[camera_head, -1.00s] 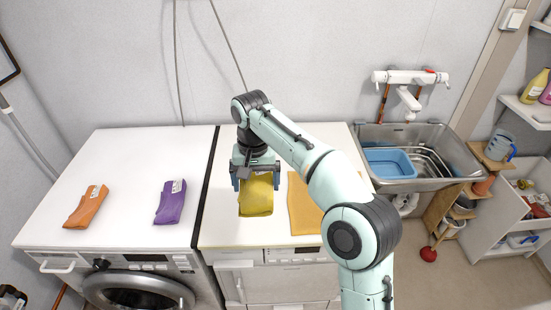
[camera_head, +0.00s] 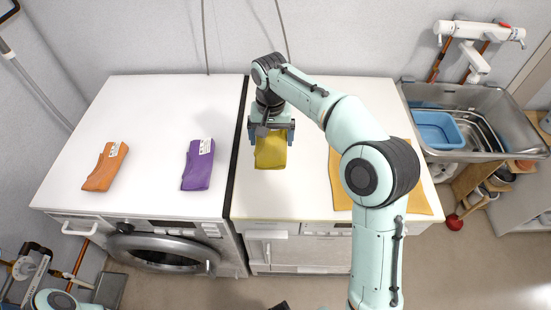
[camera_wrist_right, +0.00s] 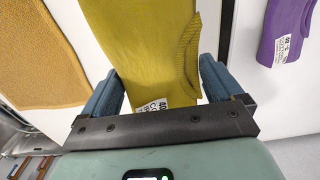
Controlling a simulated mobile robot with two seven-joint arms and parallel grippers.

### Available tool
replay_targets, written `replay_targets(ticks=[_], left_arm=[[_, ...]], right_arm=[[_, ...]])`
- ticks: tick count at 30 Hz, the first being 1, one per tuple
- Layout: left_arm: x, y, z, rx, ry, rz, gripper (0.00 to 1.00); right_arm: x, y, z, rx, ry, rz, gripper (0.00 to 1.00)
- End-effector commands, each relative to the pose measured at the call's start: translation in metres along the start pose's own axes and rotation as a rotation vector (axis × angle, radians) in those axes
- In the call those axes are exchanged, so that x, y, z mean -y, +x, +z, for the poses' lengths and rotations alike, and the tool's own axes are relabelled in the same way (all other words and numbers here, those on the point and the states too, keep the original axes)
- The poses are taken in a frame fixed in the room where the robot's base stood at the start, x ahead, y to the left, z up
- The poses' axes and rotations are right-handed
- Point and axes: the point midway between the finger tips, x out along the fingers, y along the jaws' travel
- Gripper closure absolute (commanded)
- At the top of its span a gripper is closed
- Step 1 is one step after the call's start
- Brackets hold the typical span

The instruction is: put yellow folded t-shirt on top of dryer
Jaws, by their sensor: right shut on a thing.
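The yellow folded t-shirt (camera_head: 270,153) is between the fingers of my right gripper (camera_head: 271,131), which is shut on it. The shirt hangs over the left part of the right-hand white machine top (camera_head: 305,190), near the dark gap. I cannot tell whether it touches the top. The right wrist view shows the shirt (camera_wrist_right: 155,50) between the blue fingers (camera_wrist_right: 160,92), with a printed white label at its near end. The left-hand machine (camera_head: 90,150) has a round door; the frames do not clearly show which machine is the dryer. My left gripper is not in view.
An orange folded cloth (camera_head: 105,167) and a purple one (camera_head: 198,164) lie apart on the left-hand machine, with free room around them. A mustard cloth (camera_head: 421,203) lies on the right-hand machine, partly behind my arm. A sink with a blue basin (camera_head: 438,130) stands at right.

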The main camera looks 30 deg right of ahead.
Motion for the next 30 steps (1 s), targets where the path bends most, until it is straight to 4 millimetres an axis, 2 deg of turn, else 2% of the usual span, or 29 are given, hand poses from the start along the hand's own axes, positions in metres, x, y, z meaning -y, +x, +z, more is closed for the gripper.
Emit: replay_targets(ticks=[1, 6, 14, 20, 30], left_arm=[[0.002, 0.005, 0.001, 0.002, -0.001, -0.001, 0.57], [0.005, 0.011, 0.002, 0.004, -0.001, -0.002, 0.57], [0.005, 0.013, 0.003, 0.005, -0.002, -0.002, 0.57], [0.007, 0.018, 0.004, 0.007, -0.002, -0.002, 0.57], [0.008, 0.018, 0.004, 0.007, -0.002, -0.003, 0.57]], right_arm=[[-0.001, 0.017, 0.001, 0.005, 0.0, 0.003, 0.41], [0.0, 0.049, 0.0, 0.002, -0.001, 0.0, 0.41], [0.0, 0.067, 0.0, 0.001, -0.001, 0.0, 0.41], [0.0, 0.097, 0.0, 0.002, 0.0, 0.002, 0.41], [0.001, 0.102, 0.0, -0.001, -0.001, -0.001, 0.41]])
